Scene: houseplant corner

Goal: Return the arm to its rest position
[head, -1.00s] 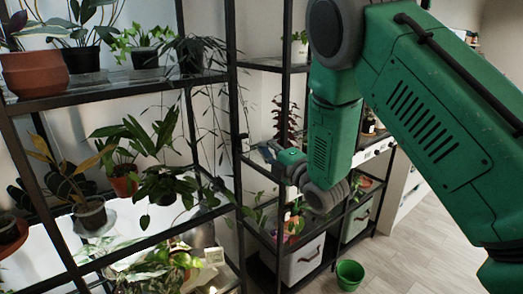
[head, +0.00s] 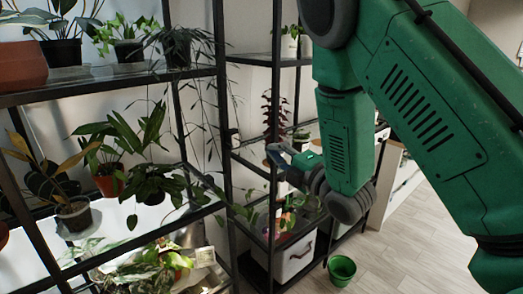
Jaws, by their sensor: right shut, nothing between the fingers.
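My right arm comes in from the right and bends down in front of the shelves. My right gripper (head: 278,154) points left and away, level with the middle of the rear shelf unit. It is shut and holds nothing. Its fingertips are small and partly hidden by the wrist, and they appear apart from the shelf post and the plants. My left gripper is not in view.
A black-framed shelf unit (head: 225,120) with glass shelves and several potted plants fills the left. A second unit behind holds a reddish plant (head: 274,115) and a white storage bin (head: 294,260). A green pot (head: 341,270) stands on the otherwise clear wooden floor (head: 420,240).

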